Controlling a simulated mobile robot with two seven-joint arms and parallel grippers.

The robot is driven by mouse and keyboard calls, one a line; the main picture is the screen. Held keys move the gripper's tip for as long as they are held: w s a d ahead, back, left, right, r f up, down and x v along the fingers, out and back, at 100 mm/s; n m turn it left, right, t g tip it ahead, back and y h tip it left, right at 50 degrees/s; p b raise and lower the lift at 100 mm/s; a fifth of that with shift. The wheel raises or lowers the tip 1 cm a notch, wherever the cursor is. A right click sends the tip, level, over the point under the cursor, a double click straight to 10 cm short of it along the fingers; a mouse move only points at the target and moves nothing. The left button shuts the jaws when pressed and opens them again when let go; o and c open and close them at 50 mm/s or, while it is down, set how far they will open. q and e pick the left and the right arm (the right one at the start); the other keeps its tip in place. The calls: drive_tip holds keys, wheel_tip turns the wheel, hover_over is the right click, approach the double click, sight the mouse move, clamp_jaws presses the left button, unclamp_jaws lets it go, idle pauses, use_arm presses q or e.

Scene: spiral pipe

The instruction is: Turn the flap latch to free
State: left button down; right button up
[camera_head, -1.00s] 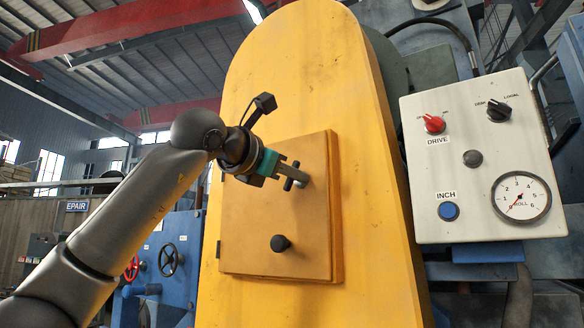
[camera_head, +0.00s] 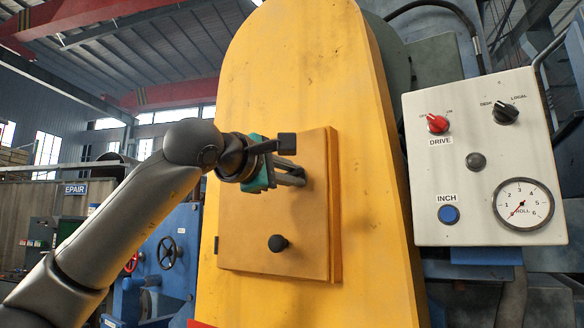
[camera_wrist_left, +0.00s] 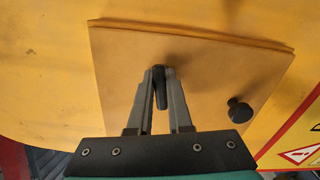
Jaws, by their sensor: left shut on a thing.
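The flap (camera_head: 255,220) is a square orange-yellow panel on the tall yellow guard, and it lies closed against it. Its latch, a dark handle near the upper right of the flap, is mostly hidden by my gripper in the head view. The latch (camera_wrist_left: 159,90) shows in the left wrist view as a black bar between the fingers. My left gripper (camera_head: 294,175) is shut on the latch, with its fingertips close to the flap. It also shows in the left wrist view (camera_wrist_left: 162,76). My right gripper is in neither view.
A black round knob (camera_head: 278,243) sticks out of the flap below the latch. The yellow guard (camera_head: 300,65) rises behind the flap. A pale control box (camera_head: 484,155) with switches, a blue button and a gauge stands at the right.

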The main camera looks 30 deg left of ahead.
use_arm(q)
drive_tip(key=shift+m+p, duration=0.4)
drive_tip(key=shift+m, duration=0.7)
drive_tip(key=c, duration=0.8)
unclamp_jaws()
drive_tip(key=shift+c, duration=0.2)
drive_tip(key=s+a+b, duration=0.2)
drive_tip(key=s+b, duration=0.1)
drive_tip(key=s, duration=1.2)
drive_tip(key=shift+b, duration=0.4)
